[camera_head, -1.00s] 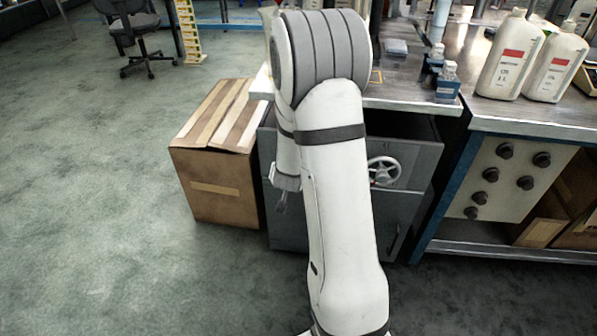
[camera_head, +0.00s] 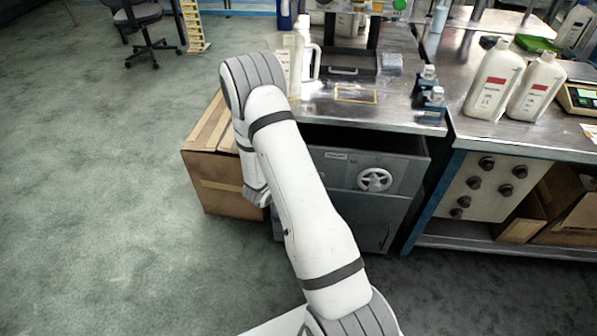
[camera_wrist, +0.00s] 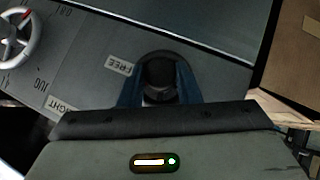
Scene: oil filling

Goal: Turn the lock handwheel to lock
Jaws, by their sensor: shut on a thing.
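In the wrist view, my gripper (camera_wrist: 160,88) has its blue fingers around a dark round knob (camera_wrist: 158,74) on the grey cabinet face. This knob appears to be the lock handwheel. A "FREE" label (camera_wrist: 119,64) lies beside it and a partly cut-off label ending in "IGHT" (camera_wrist: 60,105) lies lower left. A separate spoked, light-coloured wheel (camera_wrist: 14,38) is at the upper left, with scale marks around it; it also shows in the head view (camera_head: 375,180) on the cabinet front. In the head view my fingers and the gripped knob are hidden behind my arm.
A cardboard box (camera_head: 222,183) stands left of the grey cabinet (camera_head: 385,217). White bottles (camera_head: 493,80) stand on the right bench. Open floor lies to the left.

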